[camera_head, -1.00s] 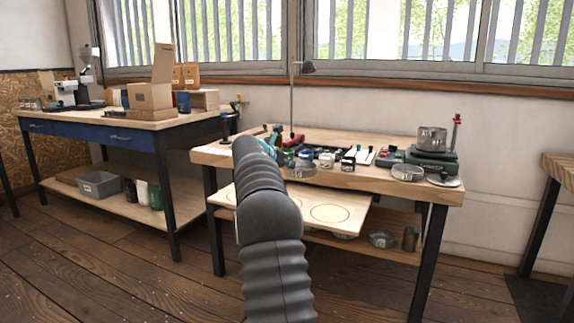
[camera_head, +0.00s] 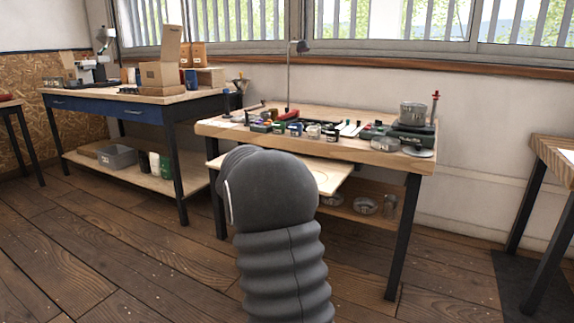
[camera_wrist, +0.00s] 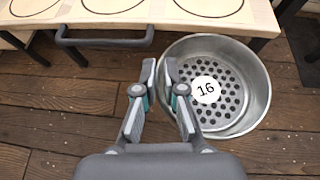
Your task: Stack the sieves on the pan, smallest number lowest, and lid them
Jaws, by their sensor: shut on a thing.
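In the wrist view my gripper (camera_wrist: 167,75) is shut on the left rim of a round metal sieve (camera_wrist: 234,66). The sieve has a perforated floor and a white label reading 16, and it hangs over the wooden floor. In the head view my arm hides the gripper and this sieve. A metal vessel (camera_head: 412,113) stands on a dark green device at the right of the workbench. A shallow round metal piece (camera_head: 386,143) lies in front of it; I cannot read any number. A flat lid-like disc (camera_head: 418,153) lies at the right front corner.
A pull-out board (camera_wrist: 205,22) with drawn circles and a grey handle (camera_wrist: 105,38) lies just beyond the sieve. The workbench (camera_head: 345,147) carries jars and tools. Metal round pieces (camera_head: 365,206) sit on its lower shelf. Open floor lies right of the bench.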

